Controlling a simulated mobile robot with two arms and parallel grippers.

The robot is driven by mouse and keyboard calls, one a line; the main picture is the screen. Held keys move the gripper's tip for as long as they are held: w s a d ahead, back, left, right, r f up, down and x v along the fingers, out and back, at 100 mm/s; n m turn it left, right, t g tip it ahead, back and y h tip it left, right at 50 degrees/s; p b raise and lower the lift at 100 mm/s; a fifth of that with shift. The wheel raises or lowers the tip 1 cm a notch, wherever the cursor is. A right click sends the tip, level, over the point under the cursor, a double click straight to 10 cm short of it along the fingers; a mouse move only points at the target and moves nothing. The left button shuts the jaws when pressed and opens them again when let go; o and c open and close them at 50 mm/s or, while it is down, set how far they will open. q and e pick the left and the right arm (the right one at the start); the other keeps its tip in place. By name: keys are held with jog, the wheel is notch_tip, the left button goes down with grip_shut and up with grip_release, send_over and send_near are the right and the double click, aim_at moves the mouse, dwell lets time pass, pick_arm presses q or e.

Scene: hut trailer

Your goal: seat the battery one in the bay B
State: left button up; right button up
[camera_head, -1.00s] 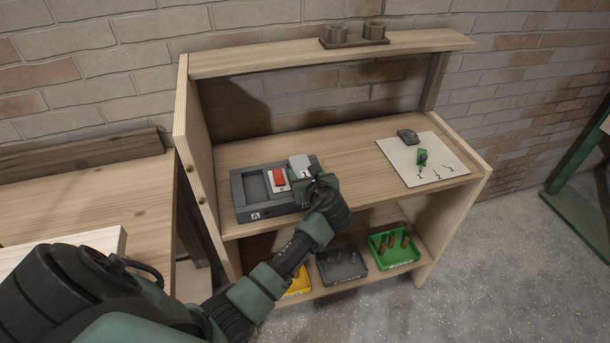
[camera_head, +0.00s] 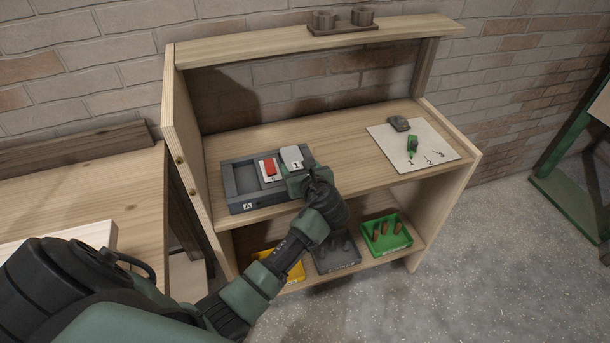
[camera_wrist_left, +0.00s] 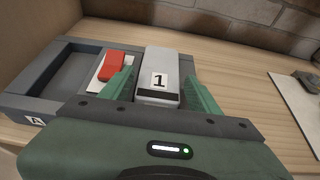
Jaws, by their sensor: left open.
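Battery one (camera_head: 291,155) is a pale grey block with a black "1" on a white label; it also shows in the left wrist view (camera_wrist_left: 161,65). It stands at the right end of the dark grey dock (camera_head: 262,200), where bay B's own label is hidden. Whether it sits fully down cannot be told. The bay on the left, by the "A" label (camera_wrist_left: 35,120), is empty. My left gripper (camera_wrist_left: 160,92) is open, with one green finger on each side of the battery's near end. It covers the dock's near right corner in the head view (camera_head: 303,181).
A red switch (camera_head: 269,168) on a white plate lies just left of the battery. A white numbered sheet (camera_head: 385,134) with a green piece (camera_head: 412,144) lies to the right on the shelf. Yellow, grey and green (camera_head: 377,248) trays stand on the lower shelf.

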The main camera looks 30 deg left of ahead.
pick_arm(q)
jog(key=v, duration=1)
jog(key=s+d+f+n+g+h, duration=0.1)
jog(key=s+d+f+n+h, duration=0.1)
jog(key=f, duration=1)
jog(key=s+d+f+n+g+h, duration=0.1)
jog(key=s+d+f+h, duration=0.15)
jog(key=f, duration=0.85)
jog(key=s+d+f+n+g+h, duration=0.1)
jog(key=s+f+n, duration=0.2)
jog(key=s+f, duration=0.3)
jog(key=s+f+n+g+h, duration=0.1)
jog(key=s+f+n+h, duration=0.15)
jog(key=f, duration=0.55)
jog(key=s+f+n+g, duration=0.1)
jog(key=s+f+n, duration=0.4)
jog(key=s, duration=0.5)
jog(key=s+f+n+g+h, duration=0.1)
jog(key=s+f+n, duration=0.4)
jog(key=s, duration=0.6)
jog(key=s+f+n+g+h, duration=0.1)
jog(key=s+f+n, duration=0.4)
jog(key=s, duration=0.6)
jog(key=shift+f+g+b, duration=0.3)
jog(key=shift+f+g, duration=0.1)
jog(key=shift+s+a, duration=0.1)
